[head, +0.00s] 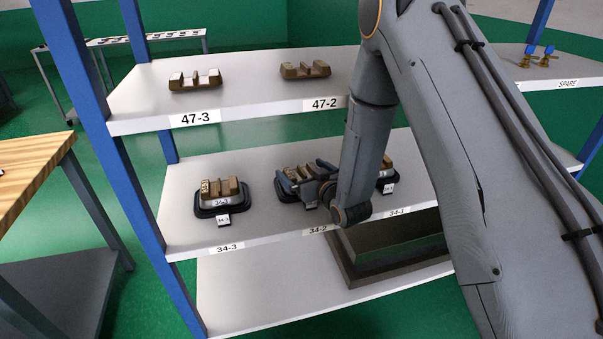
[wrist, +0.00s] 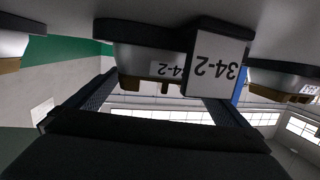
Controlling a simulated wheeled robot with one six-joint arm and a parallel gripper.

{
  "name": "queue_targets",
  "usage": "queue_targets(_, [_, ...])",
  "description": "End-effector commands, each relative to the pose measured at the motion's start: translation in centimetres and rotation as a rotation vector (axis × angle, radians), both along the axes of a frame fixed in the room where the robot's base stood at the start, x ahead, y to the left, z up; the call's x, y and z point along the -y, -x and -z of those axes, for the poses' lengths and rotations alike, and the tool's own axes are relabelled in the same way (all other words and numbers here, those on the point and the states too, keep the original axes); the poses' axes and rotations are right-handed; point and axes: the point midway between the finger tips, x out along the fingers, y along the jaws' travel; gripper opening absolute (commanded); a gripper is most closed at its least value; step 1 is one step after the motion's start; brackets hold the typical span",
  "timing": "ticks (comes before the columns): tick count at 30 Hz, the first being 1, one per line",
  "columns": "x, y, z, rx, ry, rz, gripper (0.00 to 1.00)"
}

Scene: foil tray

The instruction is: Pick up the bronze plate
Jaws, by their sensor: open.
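No single flat bronze plate stands out; several bronze-brown notched pieces sit on the shelves. The one at label 34-2 (head: 297,172) rests in a grey holder on a dark base. My gripper (head: 307,176) is open, with its dark fingers either side of this piece; contact cannot be told. In the wrist view, which is upside down, the piece's bronze edge (wrist: 140,84) shows between the open fingers (wrist: 160,95), with the 34-2 tag (wrist: 215,62) in front. My wrist hides part of the piece in the head view.
A similar bronze piece stands at 34-3 (head: 222,188), and another at 34-1 (head: 386,164) is partly behind my arm. Two more lie on the upper shelf (head: 245,105). A dark open bin (head: 350,262) is on the lower shelf. A blue post (head: 90,100) stands left.

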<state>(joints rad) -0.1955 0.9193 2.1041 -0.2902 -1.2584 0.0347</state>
Motion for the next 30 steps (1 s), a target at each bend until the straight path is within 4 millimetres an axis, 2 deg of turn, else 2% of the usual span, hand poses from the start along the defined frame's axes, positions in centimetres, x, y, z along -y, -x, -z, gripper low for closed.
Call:
queue_targets(5, [0.0,-0.02,0.05,-0.001,0.0,0.0,1.0])
queue_targets(6, [0.0,-0.01,0.04,-0.001,0.0,0.0,0.97])
queue_targets(15, [0.02,0.0,0.05,-0.001,0.0,0.0,0.47])
queue_targets(19, [0.02,-0.06,-0.05,0.001,0.0,0.001,0.47])
queue_targets(20, [0.02,-0.06,-0.05,0.001,0.001,0.001,0.41])
queue_targets(30, [0.02,-0.09,-0.58,0.001,0.001,0.001,0.41])
